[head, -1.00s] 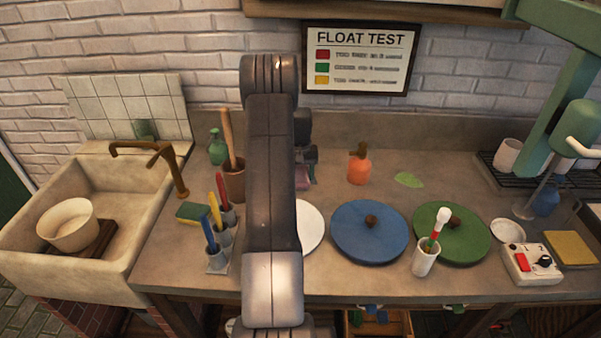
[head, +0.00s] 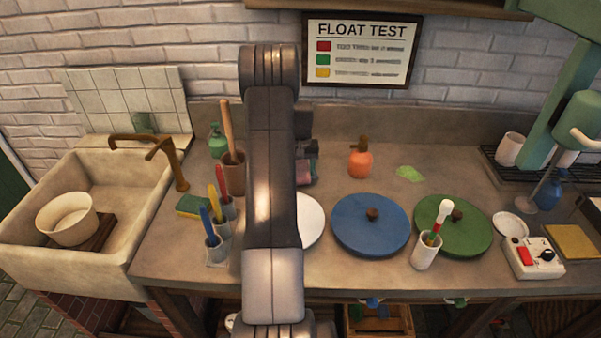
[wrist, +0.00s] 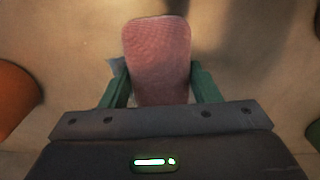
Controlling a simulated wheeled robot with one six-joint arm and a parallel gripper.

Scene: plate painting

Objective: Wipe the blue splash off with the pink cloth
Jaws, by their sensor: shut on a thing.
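My gripper (wrist: 160,84) is shut on the pink cloth (wrist: 158,50), which sticks out past its green fingers just over the worktop. In the head view my gripper (head: 307,165) is partly hidden behind my arm, and only a little of the pink cloth (head: 304,178) shows. A small grey-blue patch (wrist: 115,66) shows beside the cloth's left edge in the wrist view; I cannot tell whether it is the blue splash. No clear blue splash shows in the head view, where my arm covers part of the worktop.
An orange bottle (head: 360,160) stands right of my gripper, with a green splash (head: 410,173) beyond it. A brown pot (head: 233,170) stands left. A white disc (head: 311,222), blue disc (head: 370,240) and green disc (head: 460,240) lie in front. A sink (head: 28,215) is at far left.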

